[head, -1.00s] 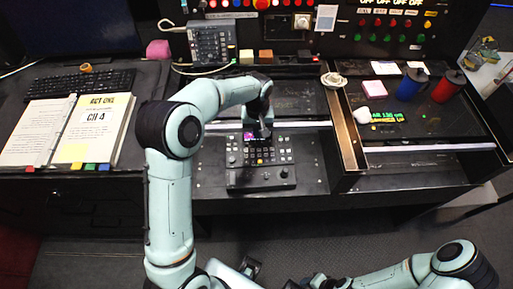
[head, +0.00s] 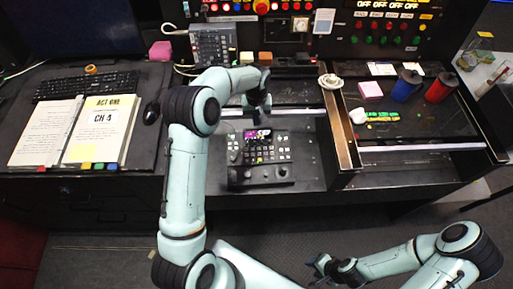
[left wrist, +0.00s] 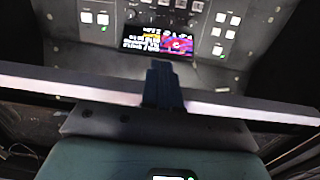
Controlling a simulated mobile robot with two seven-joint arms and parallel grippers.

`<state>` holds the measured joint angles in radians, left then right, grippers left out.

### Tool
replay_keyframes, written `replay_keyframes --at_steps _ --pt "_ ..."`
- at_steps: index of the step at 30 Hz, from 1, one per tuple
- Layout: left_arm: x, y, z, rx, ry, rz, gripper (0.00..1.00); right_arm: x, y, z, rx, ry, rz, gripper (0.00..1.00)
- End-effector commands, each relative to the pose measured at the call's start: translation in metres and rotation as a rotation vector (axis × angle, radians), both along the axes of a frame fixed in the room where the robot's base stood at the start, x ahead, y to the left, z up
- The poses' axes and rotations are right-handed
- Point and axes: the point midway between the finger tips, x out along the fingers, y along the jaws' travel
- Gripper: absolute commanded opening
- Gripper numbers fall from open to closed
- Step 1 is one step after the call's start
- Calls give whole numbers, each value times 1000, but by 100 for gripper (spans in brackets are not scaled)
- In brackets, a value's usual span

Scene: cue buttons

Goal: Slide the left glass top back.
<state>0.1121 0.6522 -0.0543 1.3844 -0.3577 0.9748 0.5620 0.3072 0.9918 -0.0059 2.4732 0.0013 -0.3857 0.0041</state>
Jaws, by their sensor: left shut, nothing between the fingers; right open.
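The left glass top shows as a dark pane with a pale front bar (head: 290,112) lying across the left bay, behind the console. My left gripper (head: 258,116) is shut and empty at the middle of that bar. In the left wrist view, the dark fingers (left wrist: 162,88) stand against the pale bar (left wrist: 90,88), overlapping it; whether they press on it I cannot tell. The console with a lit screen (head: 259,150) lies uncovered in front of the bar. My right gripper (head: 322,266) is open and empty, low in front of the desk.
A wooden-edged divider (head: 340,130) separates the left bay from the right bay, which has its own pale bar (head: 425,147). Small coloured blocks (head: 265,58) and a mixer (head: 214,45) stand behind. An open binder (head: 98,130) lies at left.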

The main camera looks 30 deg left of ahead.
Motion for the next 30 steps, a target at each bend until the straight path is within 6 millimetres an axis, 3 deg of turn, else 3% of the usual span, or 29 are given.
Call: replay_keyframes --at_steps 17,30 --pt "8 5 1 1 -4 1 0 8 0 8 0 -9 0 43" --pt "33 19 4 2 -7 2 0 34 0 29 0 -39 0 43"
